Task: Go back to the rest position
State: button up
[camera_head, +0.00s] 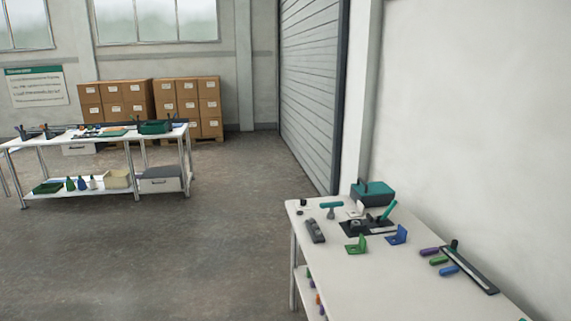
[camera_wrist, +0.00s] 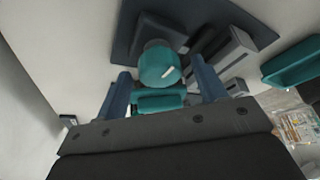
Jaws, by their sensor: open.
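My gripper (camera_wrist: 164,84) shows in the wrist view, with its two blue-grey fingers apart. A teal rounded part (camera_wrist: 160,66) with a small white mark shows in the gap between the fingers. I cannot tell whether the fingers touch it. Beyond it lies a dark plate (camera_wrist: 127,30) with grey blocky parts (camera_wrist: 232,55) on a pale surface. The gripper does not show in the head view, so its place relative to the benches there cannot be told.
A white bench (camera_head: 385,285) at right carries a teal toolbox (camera_head: 373,193), green bracket (camera_head: 357,246), blue bracket (camera_head: 397,235) and dark rail (camera_head: 469,270). Another bench (camera_head: 100,139) stands at left before cartons (camera_head: 188,105). Floor (camera_head: 215,235) between them is clear. A teal tray (camera_wrist: 292,65) is at right.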

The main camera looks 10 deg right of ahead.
jog(key=v, duration=1.2)
jog(key=x, duration=1.2)
jog(key=shift+f, duration=0.15)
jog(key=shift+a+m+h, duration=0.1)
jog(key=shift+m+h, duration=0.2)
jog(key=shift+m, duration=0.7)
jog(key=shift+m+t+h, duration=0.3)
jog(key=shift+m+t, duration=0.2)
jog(key=shift+m, duration=0.4)
jog(key=m+h, duration=0.1)
jog(key=m, duration=0.2)
jog(key=m+h, duration=0.1)
jog(key=m, duration=0.2)
jog(key=shift+a+m+h, duration=0.2)
jog(key=shift+m+h, duration=0.1)
jog(key=shift+m, duration=0.1)
jog(key=m+h, duration=0.1)
jog(key=m, duration=0.1)
jog(key=m+g, duration=0.1)
jog(key=m, duration=0.2)
jog(key=shift+a+h, duration=0.15)
jog(key=shift+h, duration=0.25)
jog(key=shift+w+m+g+h, duration=0.1)
jog(key=shift+m+g+h, duration=0.25)
jog(key=shift+m, duration=0.85)
jog(key=shift+w+m+g+h, duration=0.1)
jog(key=shift+m+g+h, duration=0.2)
jog(key=shift+m, duration=0.9)
jog(key=shift+s+m, duration=0.1)
jog(key=shift+m, duration=0.2)
